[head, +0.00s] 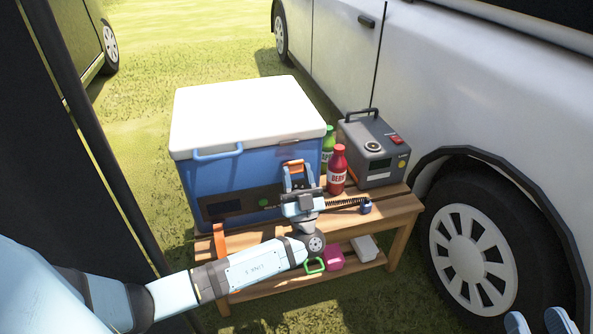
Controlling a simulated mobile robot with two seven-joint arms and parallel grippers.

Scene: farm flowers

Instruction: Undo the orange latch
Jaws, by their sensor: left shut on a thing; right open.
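The orange latch (293,164) is at the upper front of a blue cooler (238,180), just under the closed white lid (245,110). My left gripper (297,176) reaches up to the cooler front, its fingers around the latch and shut on it. The gripper hides the latch's lower part. My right gripper (538,321) shows only as light-blue tips at the bottom right edge, open and away from the cooler.
The cooler stands on a wooden bench (395,212). Red (337,170) and green (328,142) bottles and a grey power box (375,150) stand right of it. An orange strip (219,241) is at its lower left. A white car (440,90) is close on the right.

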